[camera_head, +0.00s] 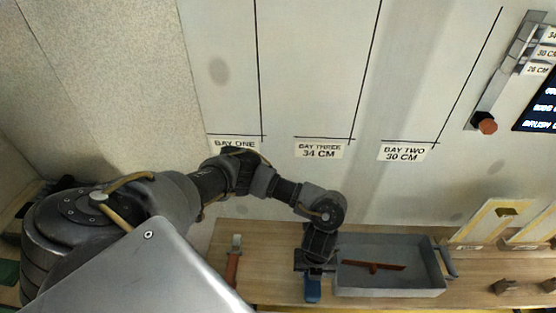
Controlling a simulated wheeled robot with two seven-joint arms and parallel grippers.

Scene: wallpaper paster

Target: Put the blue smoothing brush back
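The blue smoothing brush (312,289) shows as a small blue piece at the front edge of the wooden bench, just left of the grey tray. My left gripper (314,270) points down right at it and covers its upper part. The fingers and the blue piece overlap in this view, so I cannot tell whether they are closed on it or only over it. I also cannot tell whether the brush rests on the bench or hangs just above it. My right gripper is not in view.
The grey tray (440,279), holding a reddish-brown tool (373,267), stands close right of my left gripper. A scraper with a brown handle (233,262) lies left on the bench (266,262). The wall behind has bays labelled BAY ONE, BAY THREE (318,149) and BAY TWO (404,151).

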